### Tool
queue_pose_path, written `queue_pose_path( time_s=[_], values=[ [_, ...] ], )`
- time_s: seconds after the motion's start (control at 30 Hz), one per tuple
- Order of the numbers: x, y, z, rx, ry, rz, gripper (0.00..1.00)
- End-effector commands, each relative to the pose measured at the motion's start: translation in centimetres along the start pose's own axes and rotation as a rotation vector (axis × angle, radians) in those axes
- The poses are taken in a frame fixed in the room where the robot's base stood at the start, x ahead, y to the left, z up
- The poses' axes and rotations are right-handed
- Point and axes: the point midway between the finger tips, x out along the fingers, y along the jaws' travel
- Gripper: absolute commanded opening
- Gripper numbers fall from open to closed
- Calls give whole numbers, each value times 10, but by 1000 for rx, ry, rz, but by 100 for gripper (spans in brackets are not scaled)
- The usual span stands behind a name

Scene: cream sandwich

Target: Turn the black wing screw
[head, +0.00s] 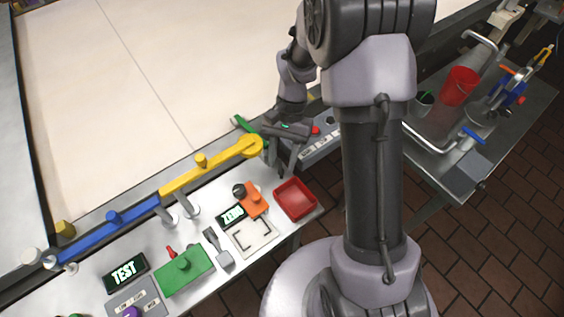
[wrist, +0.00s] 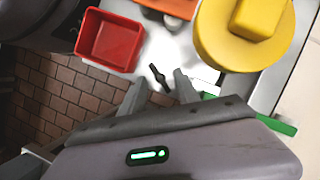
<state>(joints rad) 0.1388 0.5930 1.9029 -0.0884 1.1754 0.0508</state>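The black wing screw (wrist: 159,74) shows in the wrist view as a small dark bar with a thicker middle on the pale table top, slanting down to the right. My gripper (wrist: 161,86) is open, with one grey finger on each side of the screw's lower end. The fingers appear apart from it; I cannot tell the height gap. In the head view my gripper (head: 284,162) is over the table beyond the red tray, and the screw is hard to make out beneath it.
The red tray (wrist: 83,38) lies to the left in the wrist view. A yellow round part (wrist: 216,52) with a raised block is close on the right, and an orange block (wrist: 172,6) is at the top. A green bar (wrist: 278,125) lies at lower right.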

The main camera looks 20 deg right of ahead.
Motion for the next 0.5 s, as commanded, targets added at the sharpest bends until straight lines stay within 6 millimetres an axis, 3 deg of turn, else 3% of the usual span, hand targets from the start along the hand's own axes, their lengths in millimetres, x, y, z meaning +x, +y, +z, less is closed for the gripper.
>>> queue_pose_path(
  time_s=[0.27,0.5],
  values=[
    [2,0,0,0,0,0,38],
    [2,0,0,0,1,0,0]
  ],
)
